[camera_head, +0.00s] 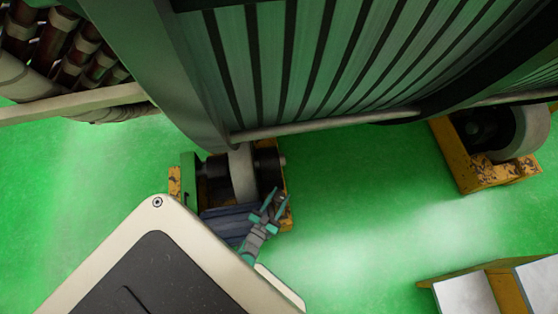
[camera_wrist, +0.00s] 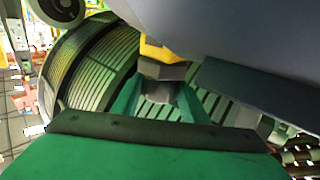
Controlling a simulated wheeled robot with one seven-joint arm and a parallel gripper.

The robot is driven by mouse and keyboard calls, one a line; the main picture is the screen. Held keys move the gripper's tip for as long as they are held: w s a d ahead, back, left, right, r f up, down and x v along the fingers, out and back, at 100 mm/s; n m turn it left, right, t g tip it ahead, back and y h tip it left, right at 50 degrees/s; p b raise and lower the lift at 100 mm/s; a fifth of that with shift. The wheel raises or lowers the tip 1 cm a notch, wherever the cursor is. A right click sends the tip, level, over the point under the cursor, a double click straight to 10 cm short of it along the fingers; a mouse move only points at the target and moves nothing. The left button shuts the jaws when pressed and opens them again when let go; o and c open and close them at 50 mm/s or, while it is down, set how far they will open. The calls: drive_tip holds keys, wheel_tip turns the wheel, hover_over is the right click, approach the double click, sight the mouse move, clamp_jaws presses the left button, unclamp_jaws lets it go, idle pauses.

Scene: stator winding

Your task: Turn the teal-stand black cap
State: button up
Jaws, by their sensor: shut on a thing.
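In the head view my gripper (camera_head: 279,198), with teal fingers, is beside the roller stand under the big ribbed drum. A black cap-like end (camera_head: 268,161) sits on the right side of the pale roller (camera_head: 243,173), just above the fingertips. In the wrist view my green fingers (camera_wrist: 160,92) close on a dark grey piece (camera_wrist: 165,71) with a yellow part (camera_wrist: 158,49) behind it. This piece may be the black cap, but its full shape is hidden. I cannot clearly tell a teal stand; a green upright (camera_head: 188,178) is left of the roller.
The ribbed stator drum (camera_head: 300,70) hangs close above the gripper. Another yellow roller stand (camera_head: 500,175) is at the right, and a yellow-and-grey block (camera_head: 490,290) lies lower right. The green floor (camera_head: 360,200) between them is clear.

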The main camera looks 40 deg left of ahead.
drive_tip(key=shift+w+a, duration=0.1)
drive_tip(key=o, duration=1)
drive_tip(key=shift+o, duration=0.2)
drive_tip(key=s, duration=0.3)
drive_tip(key=s+d, duration=0.1)
drive_tip(key=s, duration=0.3)
drive_tip(key=s+d, duration=0.1)
drive_tip(key=s, duration=0.2)
drive_tip(key=shift+s, duration=0.35)
drive_tip(key=shift+w, duration=0.15)
